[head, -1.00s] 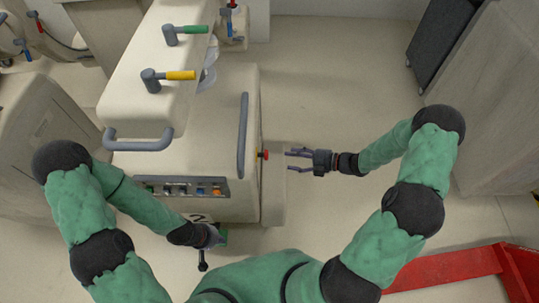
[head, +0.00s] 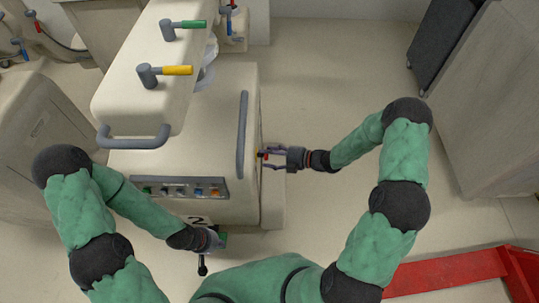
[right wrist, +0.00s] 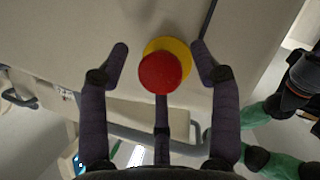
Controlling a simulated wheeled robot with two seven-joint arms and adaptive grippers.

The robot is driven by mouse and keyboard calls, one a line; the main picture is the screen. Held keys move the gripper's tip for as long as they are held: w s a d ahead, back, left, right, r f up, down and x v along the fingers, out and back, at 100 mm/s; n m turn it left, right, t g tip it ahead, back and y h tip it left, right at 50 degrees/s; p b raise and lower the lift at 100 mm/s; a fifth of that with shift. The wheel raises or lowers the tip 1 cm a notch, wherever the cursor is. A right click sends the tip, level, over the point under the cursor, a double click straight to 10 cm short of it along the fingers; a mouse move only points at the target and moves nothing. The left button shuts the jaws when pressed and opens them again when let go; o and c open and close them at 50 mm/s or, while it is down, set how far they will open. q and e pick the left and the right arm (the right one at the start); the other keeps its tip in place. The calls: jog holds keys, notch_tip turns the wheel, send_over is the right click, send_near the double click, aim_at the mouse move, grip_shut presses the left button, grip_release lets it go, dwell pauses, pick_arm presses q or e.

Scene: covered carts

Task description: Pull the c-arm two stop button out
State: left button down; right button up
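The c-arm two stop button is a red mushroom cap (right wrist: 166,73) on a yellow base (right wrist: 178,50), on the right side of the cream cart (head: 215,105) marked 2. In the head view the button (head: 264,154) shows small beside the fingers. My right gripper (head: 268,158) is open, its fingers reaching to the button. In the right wrist view its fingers (right wrist: 160,65) stand on both sides of the cap, apart from it, with a third finger below.
A grey vertical handle (head: 242,135) runs along the cart's right edge. A row of coloured switches (head: 182,189) is on its front. A red frame (head: 450,270) lies at lower right, and a dark cabinet (head: 440,45) stands at upper right. The floor right of the cart is clear.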

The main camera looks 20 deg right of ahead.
grip_shut()
jog(key=shift+s+d, duration=0.2)
jog(key=shift+d, duration=0.6)
jog(key=shift+o, duration=0.2)
grip_release()
jog(key=shift+f, duration=0.1)
jog(key=shift+d, duration=0.15)
jog(key=v, duration=1.2)
